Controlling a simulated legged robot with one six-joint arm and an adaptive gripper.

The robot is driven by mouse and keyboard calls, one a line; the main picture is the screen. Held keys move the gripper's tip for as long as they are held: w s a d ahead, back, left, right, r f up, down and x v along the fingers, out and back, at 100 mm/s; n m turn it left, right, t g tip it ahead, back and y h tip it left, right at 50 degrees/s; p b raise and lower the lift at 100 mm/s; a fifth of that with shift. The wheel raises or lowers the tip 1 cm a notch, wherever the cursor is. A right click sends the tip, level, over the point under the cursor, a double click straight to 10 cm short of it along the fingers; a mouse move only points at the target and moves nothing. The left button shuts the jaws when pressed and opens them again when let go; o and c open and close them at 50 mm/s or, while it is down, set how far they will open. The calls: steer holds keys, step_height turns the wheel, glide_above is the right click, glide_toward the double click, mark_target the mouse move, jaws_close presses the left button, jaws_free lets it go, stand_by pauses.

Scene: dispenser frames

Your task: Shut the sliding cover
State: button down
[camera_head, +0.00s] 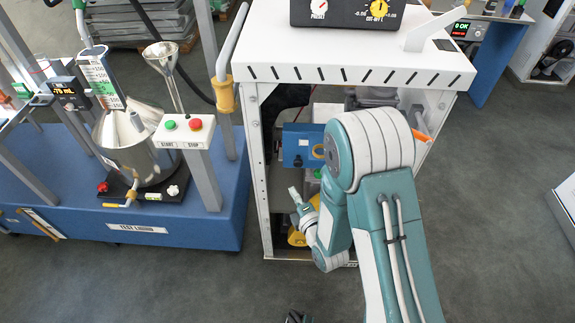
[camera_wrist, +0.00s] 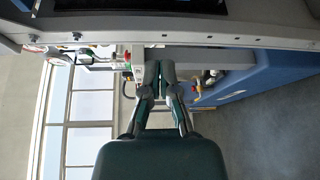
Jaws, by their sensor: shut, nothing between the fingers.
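A white cabinet (camera_head: 360,45) stands in front of me with an open front. No sliding cover can be told apart with certainty; my arm hides much of the opening. A blue unit with a round yellow-ringed part (camera_head: 294,146) shows inside. My arm reaches down in front of the opening, and its wrist end is low at the opening's left side.
A blue cart (camera_head: 130,205) with a steel vessel (camera_head: 135,150) and a start/stop panel (camera_head: 183,132) stands close to the cabinet's left. A black control box (camera_head: 347,13) sits on the cabinet top. Grey floor (camera_head: 490,220) is clear at the right.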

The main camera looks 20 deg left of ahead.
mark_target(284, 158)
steer(key=s+a+x, duration=0.1)
steer(key=x, duration=0.9)
steer(key=shift+n, duration=0.3)
steer(key=shift+w+d+r, duration=0.1)
steer(key=shift+w+d, duration=0.2)
steer(key=shift+d, duration=0.4)
steer(key=shift+w+d+r, duration=0.1)
steer(key=shift+w+d, duration=0.2)
steer(key=shift+d, duration=0.4)
steer(key=shift+w+d, duration=0.3)
steer(key=shift+d, duration=0.4)
steer(key=shift+a, duration=0.1)
steer(key=w+d, duration=0.2)
steer(key=d, duration=0.7)
steer(key=w+d, duration=0.2)
steer(key=d, duration=0.8)
steer(key=shift+w+d, duration=0.2)
steer(key=shift+w, duration=0.2)
